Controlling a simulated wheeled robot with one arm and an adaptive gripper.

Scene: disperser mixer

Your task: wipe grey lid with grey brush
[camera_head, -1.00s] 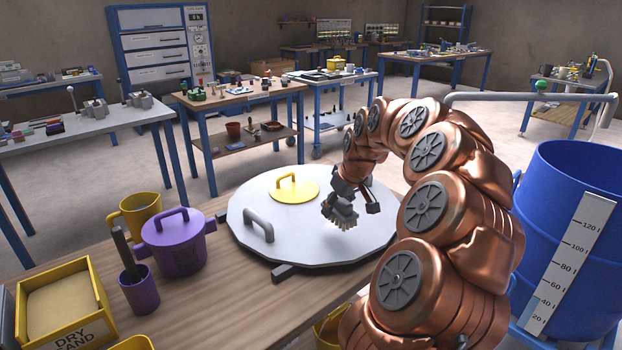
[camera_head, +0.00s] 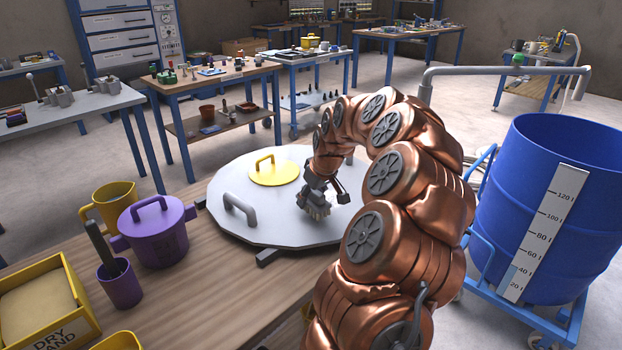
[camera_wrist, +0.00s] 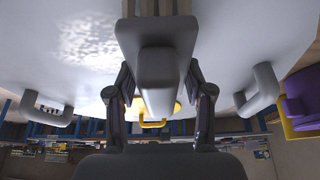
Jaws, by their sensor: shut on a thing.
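The grey lid (camera_head: 285,227) is a large, pale, many-sided disc lying flat on the wooden bench, with grey loop handles at its rim. A whitish speckled patch (camera_wrist: 75,42) shows on it in the wrist view. My gripper (camera_head: 316,197) is over the right part of the lid. It is shut on the grey brush (camera_wrist: 157,75), whose handle lies between the fingers in the wrist view. The brush's pale bristles (camera_head: 318,212) point down at the lid in the head view. They look close to its surface; I cannot tell whether they touch.
A small yellow lid (camera_head: 274,175) with a handle lies on the grey lid, left of my gripper. A purple pot (camera_head: 155,238), yellow jug (camera_head: 117,205), purple cup (camera_head: 120,287) and yellow sand box (camera_head: 45,302) stand left. A blue drum (camera_head: 535,200) stands right.

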